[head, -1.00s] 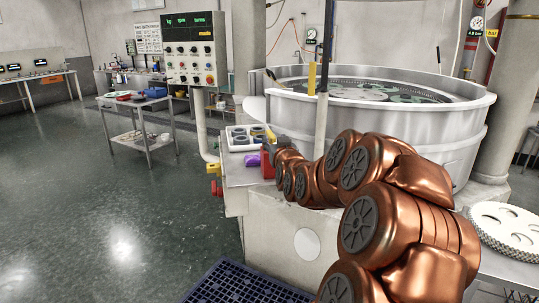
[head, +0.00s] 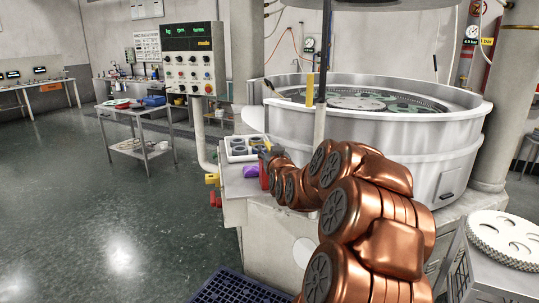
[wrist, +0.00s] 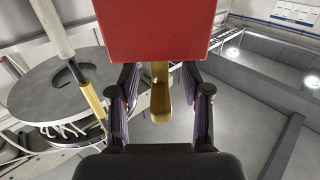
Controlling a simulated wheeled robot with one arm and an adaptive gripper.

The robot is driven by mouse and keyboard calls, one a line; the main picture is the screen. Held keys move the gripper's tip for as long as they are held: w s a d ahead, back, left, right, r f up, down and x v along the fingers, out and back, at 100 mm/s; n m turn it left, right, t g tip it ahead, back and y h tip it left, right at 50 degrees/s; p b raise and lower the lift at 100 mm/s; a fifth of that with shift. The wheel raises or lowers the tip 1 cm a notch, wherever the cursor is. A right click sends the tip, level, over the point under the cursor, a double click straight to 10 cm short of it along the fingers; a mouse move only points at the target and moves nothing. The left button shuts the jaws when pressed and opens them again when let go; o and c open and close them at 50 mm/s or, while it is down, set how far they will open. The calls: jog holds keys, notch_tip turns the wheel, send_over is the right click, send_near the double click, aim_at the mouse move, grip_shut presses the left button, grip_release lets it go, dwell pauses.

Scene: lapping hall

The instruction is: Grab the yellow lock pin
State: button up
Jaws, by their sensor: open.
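In the wrist view, a yellow, brass-like bar (wrist: 160,92) with a rounded end shows between the fingers of my gripper (wrist: 160,78); it looks like the lock pin. It extends from under a red block (wrist: 158,32) that hides its other end. The fingers are open, one on each side of the bar, with visible gaps. Contact cannot be told. In the head view, my gripper (head: 270,154) is small and partly hidden by my copper-coloured arm, close to a red part (head: 264,176). The bar cannot be made out there.
A large round lapping machine (head: 375,125) stands behind my arm, with a upright yellow piece (head: 310,90) at its rim. A control box (head: 193,60) stands left. Open floor lies left.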

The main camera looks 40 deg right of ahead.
jog(key=shift+p+x, duration=0.45)
jog(key=shift+x, duration=1.05)
jog(key=shift+c, duration=0.2)
grip_shut()
